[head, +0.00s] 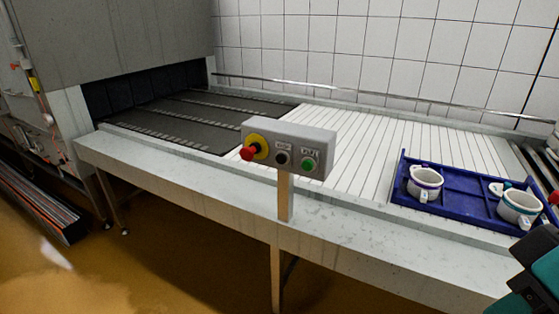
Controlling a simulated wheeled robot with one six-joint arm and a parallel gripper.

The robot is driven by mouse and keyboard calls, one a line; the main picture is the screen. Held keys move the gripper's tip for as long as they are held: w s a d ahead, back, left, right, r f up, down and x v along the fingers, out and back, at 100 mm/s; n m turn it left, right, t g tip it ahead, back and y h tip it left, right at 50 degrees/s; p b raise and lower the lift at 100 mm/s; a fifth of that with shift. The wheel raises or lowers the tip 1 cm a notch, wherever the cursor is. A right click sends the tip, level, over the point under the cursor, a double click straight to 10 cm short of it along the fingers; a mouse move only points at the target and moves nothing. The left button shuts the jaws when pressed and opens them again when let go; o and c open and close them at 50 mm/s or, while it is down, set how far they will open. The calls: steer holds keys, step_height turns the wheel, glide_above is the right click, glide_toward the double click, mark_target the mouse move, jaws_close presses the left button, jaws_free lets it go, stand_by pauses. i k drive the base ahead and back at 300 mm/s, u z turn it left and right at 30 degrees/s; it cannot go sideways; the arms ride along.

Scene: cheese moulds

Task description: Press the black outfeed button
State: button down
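A grey control box (318,140) stands on a post at the front edge of the conveyor, near the middle of the head view. The black button (282,158) is in the middle of its face. A red mushroom button (248,153) on a yellow round plate is to its left, and a green button (308,163) is to its right. The small labels above the black and green buttons are too blurred to read. Nothing touches or covers the black button. Dark and teal parts of my arm show at the lower right edge. My gripper's fingers are not in view.
White slats (365,145) and dark belts (180,118) form the conveyor behind the box. A blue tray (455,206) at right holds two white moulds, one at left (425,184) and one at right (519,207). The space in front of the box is clear.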

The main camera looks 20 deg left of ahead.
mark_target(281, 158)
steer(key=z, duration=2.5)
steer(key=k, duration=1.35)
steer(key=u, duration=1.55)
steer(key=i, duration=0.5)
steer(key=u, duration=0.1)
